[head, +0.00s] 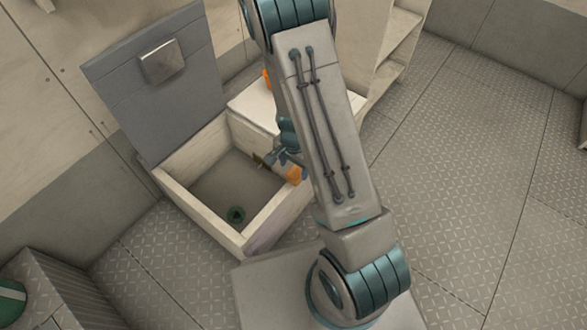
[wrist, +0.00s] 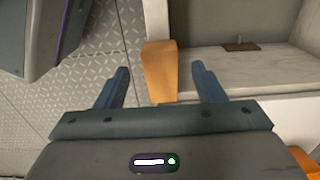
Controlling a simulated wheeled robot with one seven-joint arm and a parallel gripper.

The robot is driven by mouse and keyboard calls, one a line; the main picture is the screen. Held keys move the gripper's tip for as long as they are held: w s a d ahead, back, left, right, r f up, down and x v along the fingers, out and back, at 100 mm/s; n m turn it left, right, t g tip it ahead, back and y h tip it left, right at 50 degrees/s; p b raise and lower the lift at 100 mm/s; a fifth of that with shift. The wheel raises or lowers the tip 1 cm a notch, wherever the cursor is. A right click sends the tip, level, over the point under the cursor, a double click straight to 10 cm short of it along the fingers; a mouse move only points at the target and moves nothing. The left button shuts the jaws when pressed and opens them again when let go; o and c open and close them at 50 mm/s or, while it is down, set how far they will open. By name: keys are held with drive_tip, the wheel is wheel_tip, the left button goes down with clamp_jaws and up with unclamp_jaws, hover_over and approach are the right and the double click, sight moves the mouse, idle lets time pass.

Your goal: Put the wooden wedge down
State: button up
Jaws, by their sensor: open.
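An orange-tan, wedge-shaped block (wrist: 160,78), which looks like the wooden wedge, shows in the wrist view between the two blue fingers of my gripper (wrist: 160,68). The fingers are open, with a gap on each side of it. In the head view my gripper (head: 287,157) is at the right wall of the open locker box, partly hidden by my arm. The orange block (head: 294,174) shows just below it, at the wall's top edge. I cannot tell exactly what it rests on.
The pale open box (head: 208,220) has its grey lid (head: 150,80) raised at the back. A small dark green round thing (head: 236,214) lies inside. A brown piece (wrist: 240,46) lies at the box in the wrist view. Another orange thing (head: 267,79) stands behind my arm. The plated floor at right is clear.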

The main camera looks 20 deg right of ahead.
wheel_tip(320, 180, up, 8)
drive_tip(key=p, duration=0.3)
wheel_tip(320, 180, up, 12)
drive_tip(key=n+y, duration=0.2)
drive_tip(key=n, duration=0.3)
hover_over(294, 174)
drive_tip(key=s+a, duration=0.2)
drive_tip(key=s, duration=0.2)
drive_tip(key=s+d+r+n+t+h, duration=0.1)
drive_tip(key=s+r+n+h, duration=0.1)
drive_tip(key=s+r+n, duration=0.4)
drive_tip(key=s+r, duration=0.3)
drive_tip(key=r, duration=0.1)
drive_tip(key=shift+s+d+r, duration=0.25)
drive_tip(key=shift+s, duration=0.05)
